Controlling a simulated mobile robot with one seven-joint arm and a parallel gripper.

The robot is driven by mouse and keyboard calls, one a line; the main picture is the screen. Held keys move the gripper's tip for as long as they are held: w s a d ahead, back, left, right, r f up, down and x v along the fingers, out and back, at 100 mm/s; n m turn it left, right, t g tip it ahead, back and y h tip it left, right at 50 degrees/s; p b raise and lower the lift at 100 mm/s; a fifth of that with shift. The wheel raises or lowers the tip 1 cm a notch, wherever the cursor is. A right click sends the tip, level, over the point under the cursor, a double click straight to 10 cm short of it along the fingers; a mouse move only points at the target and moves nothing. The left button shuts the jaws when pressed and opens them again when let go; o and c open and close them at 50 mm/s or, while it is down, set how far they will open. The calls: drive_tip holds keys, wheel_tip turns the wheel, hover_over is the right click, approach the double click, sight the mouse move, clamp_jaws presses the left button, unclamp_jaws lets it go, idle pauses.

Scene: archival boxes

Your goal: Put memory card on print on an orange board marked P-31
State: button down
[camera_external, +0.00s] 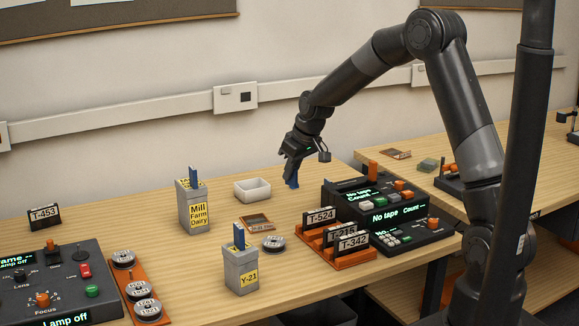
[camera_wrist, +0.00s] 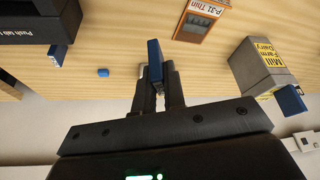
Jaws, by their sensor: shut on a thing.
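My gripper (camera_external: 292,170) is low over the back of the desk, right of the white tray. In the wrist view my gripper (camera_wrist: 158,85) is shut on a blue piece, which I take for the memory card (camera_wrist: 155,60). The card also shows below the fingers in the external view (camera_external: 292,183). I cannot tell whether it touches the desk. The print on an orange board marked P-31 (camera_wrist: 201,20) lies flat near the top of the wrist view, apart from the card.
Grey boxes marked Mill Farm Dairy (camera_external: 193,212) and Y-21 (camera_external: 241,275) hold upright blue pieces. A white tray (camera_external: 252,189) and a reel (camera_external: 273,243) flank the board. Black consoles (camera_external: 388,208) stand right. A small blue piece (camera_wrist: 103,72) lies near my gripper.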

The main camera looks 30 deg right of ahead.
drive_tip(key=a+f, duration=0.2)
drive_tip(key=a, duration=0.1)
drive_tip(key=w+a+f, duration=0.1)
drive_tip(key=a, duration=0.2)
drive_tip(key=w+a+f, duration=0.1)
drive_tip(key=a+f, duration=0.1)
drive_tip(key=a, duration=0.1)
drive_tip(key=shift+w+f, duration=0.25)
drive_tip(key=shift+f, duration=2.15)
drive_tip(key=shift+f, duration=0.15)
drive_tip(key=c, duration=1.5)
unclamp_jaws()
